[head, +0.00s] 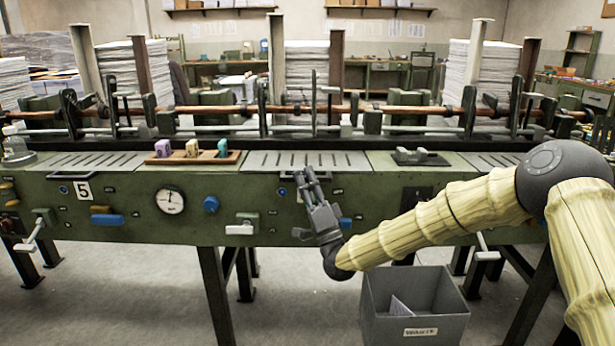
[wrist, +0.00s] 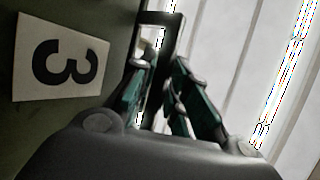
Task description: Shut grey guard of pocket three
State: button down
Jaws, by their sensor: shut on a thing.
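A light grey slotted guard (head: 345,160) lies along the top edge of the green machine, in front of the middle paper stack. My gripper (head: 305,174) is at its front edge, before the green front panel. In the wrist view a placard marked 3 (wrist: 62,60) is left of my gripper (wrist: 166,88). Its teal-padded fingers are closed at a dark grey loop handle (wrist: 175,20), seemingly the guard's. A pale, overexposed surface with lines is at the right. The exact contact is partly hidden by the fingers, and how far the guard stands open I cannot tell.
A wooden tray (head: 151,160) with several coloured blocks sits left of the guard. A dark bracket (head: 418,157) lies to the right. Levers and knobs project from the front panel, including a white lever (head: 240,229). A grey bin (head: 416,325) stands below my arm.

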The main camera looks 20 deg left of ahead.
jog(key=shift+f, duration=0.25)
jog(key=c, duration=1.5)
grip_release()
jog(key=shift+w, duration=0.15)
jog(key=v, duration=1.2)
